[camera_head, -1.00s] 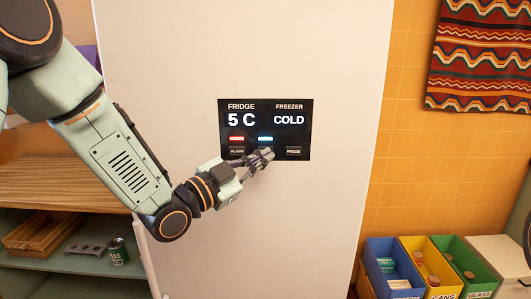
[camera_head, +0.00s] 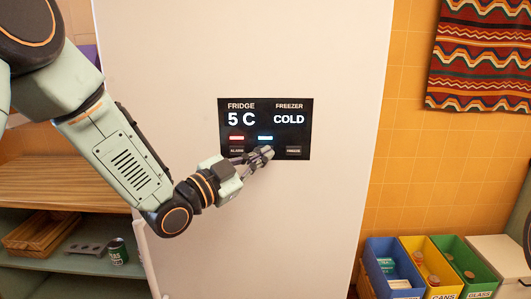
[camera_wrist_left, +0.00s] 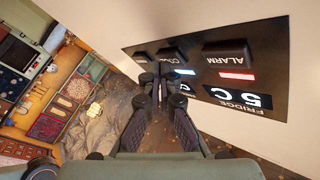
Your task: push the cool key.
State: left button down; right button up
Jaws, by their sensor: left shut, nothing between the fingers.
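The cool key (camera_wrist_left: 172,54) is a dark raised block on the black fridge panel (camera_head: 300,105), between the alarm key and another key. In the wrist view it shows just beyond my fingertips. In the head view my left gripper (camera_head: 266,153) covers it, below the lit blue bar (camera_head: 265,138). My left gripper is shut and empty, its fingertips at the cool key's place on the panel. I cannot tell whether they touch the key. The left fingers also show in the wrist view (camera_wrist_left: 158,80). My right gripper is not in view.
The alarm key (camera_wrist_left: 228,52) is left of the fingers in the head view, under a red bar (camera_head: 237,138). The freeze key (camera_head: 294,151) is to their right. The pale fridge door (camera_head: 330,220) is flat and clear around the panel. Coloured bins (camera_head: 470,262) stand lower right.

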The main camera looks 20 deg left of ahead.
pick_arm(q)
jog(key=shift+w, duration=0.2)
dwell(0.5)
jog(key=shift+s, duration=0.1)
jog(key=shift+s+d, duration=0.1)
jog(key=shift+s, duration=0.4)
jog(key=shift+s+d, duration=0.3)
jog(key=shift+s, duration=0.65)
jog(key=shift+s+d, duration=0.25)
jog(key=shift+s, duration=0.7)
jog(key=shift+s+d, duration=0.3)
jog(key=shift+s, duration=0.65)
jog(key=shift+f, duration=0.1)
